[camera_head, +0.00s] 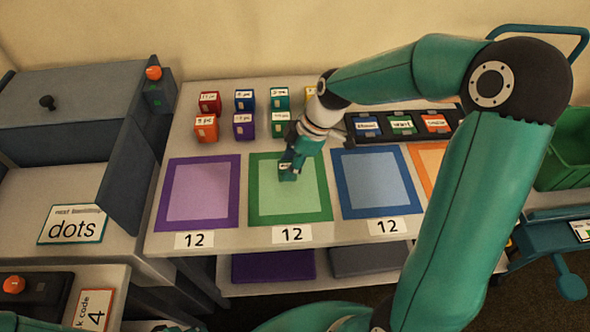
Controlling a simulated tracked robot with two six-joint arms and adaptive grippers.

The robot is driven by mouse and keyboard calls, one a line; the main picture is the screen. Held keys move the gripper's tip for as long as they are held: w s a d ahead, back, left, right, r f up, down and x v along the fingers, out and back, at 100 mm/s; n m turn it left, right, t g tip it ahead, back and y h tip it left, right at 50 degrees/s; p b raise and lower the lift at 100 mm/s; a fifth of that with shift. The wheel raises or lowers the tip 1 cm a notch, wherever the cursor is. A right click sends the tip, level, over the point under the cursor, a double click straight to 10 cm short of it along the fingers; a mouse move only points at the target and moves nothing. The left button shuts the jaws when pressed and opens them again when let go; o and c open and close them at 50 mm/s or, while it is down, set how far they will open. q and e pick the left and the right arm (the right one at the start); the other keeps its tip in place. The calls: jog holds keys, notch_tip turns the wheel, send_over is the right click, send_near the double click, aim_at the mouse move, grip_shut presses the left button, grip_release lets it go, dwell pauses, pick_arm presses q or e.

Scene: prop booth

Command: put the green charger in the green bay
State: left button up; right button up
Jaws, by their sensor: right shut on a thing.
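The green charger (287,174) is a small dark green block with a white label. My right gripper (291,164) is shut on it from above. The charger is over the upper middle of the green bay (259,216), a pale green square with a darker green border. I cannot tell whether the charger touches the surface. The gripper hides part of the charger and the back edge of the bay. My left gripper is not in view.
A purple bay (234,204) lies left of the green one, a blue bay (350,208) right, and an orange bay (420,153) is partly hidden by my arm. Several coloured blocks (243,126) stand behind. A black tray (384,134) holds labelled cards. A green crate (565,168) stands at far right.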

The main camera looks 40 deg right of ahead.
jog(key=shift+f, duration=2.1)
jog(key=shift+f, duration=0.1)
jog(key=o, duration=1.2)
jog(key=v, duration=1.2)
jog(key=shift+s, duration=0.15)
